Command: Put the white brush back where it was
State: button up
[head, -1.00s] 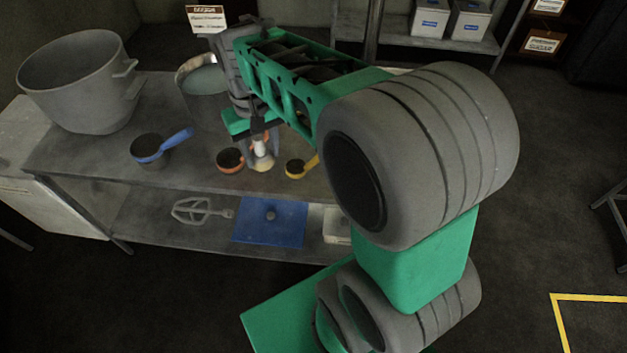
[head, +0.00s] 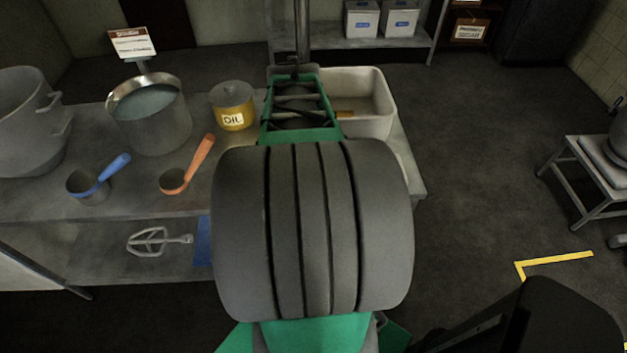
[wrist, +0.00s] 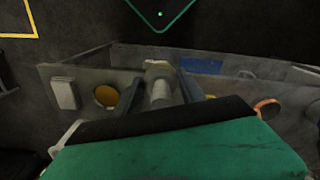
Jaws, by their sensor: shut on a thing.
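The white brush (wrist: 159,76) shows in the wrist view as a pale, upright shape between the two dark fingers of my gripper (wrist: 160,95). My gripper is shut on it and holds it over the worktable. The brush's lower part is hidden or too dark to tell. In the head view my own arm hides the gripper and the brush. The grey worktable (head: 120,203) holds measuring scoops, a pot, an oil can and a white tub.
A blue-handled scoop (head: 88,184) and an orange-handled scoop (head: 175,182) stand near the front edge. Behind are a steel pot (head: 150,125), an oil can (head: 233,106) and a large grey pot (head: 25,130). A white tub (head: 382,122) stands right of my arm.

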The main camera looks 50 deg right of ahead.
jog(key=shift+s+d+f, duration=0.15)
jog(key=shift+s+d, duration=0.1)
jog(key=shift+s, duration=0.2)
jog(key=shift+s+d+f, duration=0.1)
jog(key=shift+s+d, duration=0.1)
jog(key=shift+s, duration=0.25)
jog(key=shift+s+d+f+m, duration=0.1)
jog(key=shift+s+d+m, duration=0.05)
jog(key=shift+d+m, duration=0.15)
jog(key=w+d+f+p, duration=0.1)
jog(key=w+d+f, duration=0.1)
jog(key=d+f, duration=0.1)
jog(key=w+d+f+p, duration=0.1)
jog(key=w+d+f, duration=0.1)
jog(key=d+f, duration=0.1)
jog(key=w+d+f+p, duration=0.1)
jog(key=w+d+f, duration=0.2)
jog(key=d, duration=0.2)
jog(key=shift+d+f, duration=0.1)
jog(key=shift+f, duration=0.15)
notch_tip(320, 180, down, 3)
jog(key=shift+w+d+r+p, duration=0.1)
jog(key=shift+r+p, duration=0.1)
jog(key=shift+p, duration=0.35)
jog(key=shift+f, duration=0.4)
jog(key=shift+f, duration=0.1)
